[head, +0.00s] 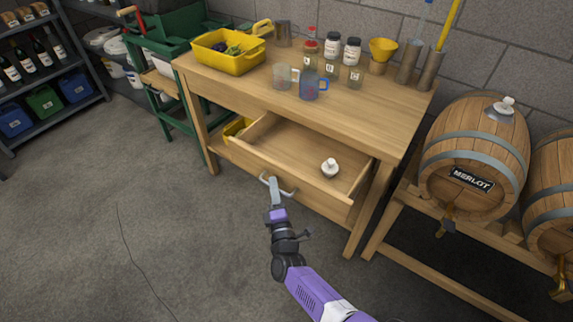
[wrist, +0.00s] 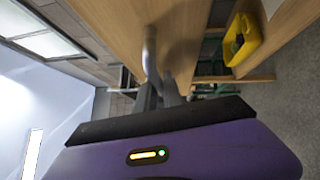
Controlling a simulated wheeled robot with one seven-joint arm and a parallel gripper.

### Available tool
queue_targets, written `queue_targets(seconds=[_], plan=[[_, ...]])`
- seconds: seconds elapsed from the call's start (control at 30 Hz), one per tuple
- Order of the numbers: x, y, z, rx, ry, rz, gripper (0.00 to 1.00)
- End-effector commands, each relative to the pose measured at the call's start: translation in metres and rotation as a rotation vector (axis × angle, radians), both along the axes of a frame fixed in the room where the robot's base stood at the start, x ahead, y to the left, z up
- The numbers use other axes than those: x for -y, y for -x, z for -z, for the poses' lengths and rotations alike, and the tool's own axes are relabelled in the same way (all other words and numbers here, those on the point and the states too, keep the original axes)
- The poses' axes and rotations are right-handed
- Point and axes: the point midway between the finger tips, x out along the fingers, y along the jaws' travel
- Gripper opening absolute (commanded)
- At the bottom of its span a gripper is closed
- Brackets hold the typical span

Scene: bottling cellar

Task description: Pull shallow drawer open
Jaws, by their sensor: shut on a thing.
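The shallow wooden drawer (head: 285,187) stands partly open under the wooden table in the head view. A white-capped round thing (head: 330,169) sits inside it at the right. My gripper (head: 272,186) is at the drawer's front, shut on its curved metal handle (head: 286,191). In the wrist view the handle (wrist: 151,55) runs up from between the fingers of my gripper (wrist: 160,93), close to the wooden drawer front (wrist: 120,25). The fingertips are small and partly hidden there.
The table (head: 355,110) bears a yellow crate (head: 228,58), jugs and bottles. A yellow bin (head: 236,128) is below, left of the drawer; it also shows in the wrist view (wrist: 243,40). Barrels (head: 474,150) stand at right.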

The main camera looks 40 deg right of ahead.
Motion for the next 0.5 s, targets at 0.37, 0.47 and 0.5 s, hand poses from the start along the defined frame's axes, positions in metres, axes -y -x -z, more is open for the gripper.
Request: queue_targets(seconds=[0.37, 0.47, 0.5], plan=[[-0.043, 0.016, 0.001, -0.002, -0.001, 0.0, 0.0], [-0.046, 0.017, 0.001, -0.001, 0.0, 0.001, 0.0], [-0.047, 0.017, 0.001, -0.001, 0.0, 0.001, 0.0]])
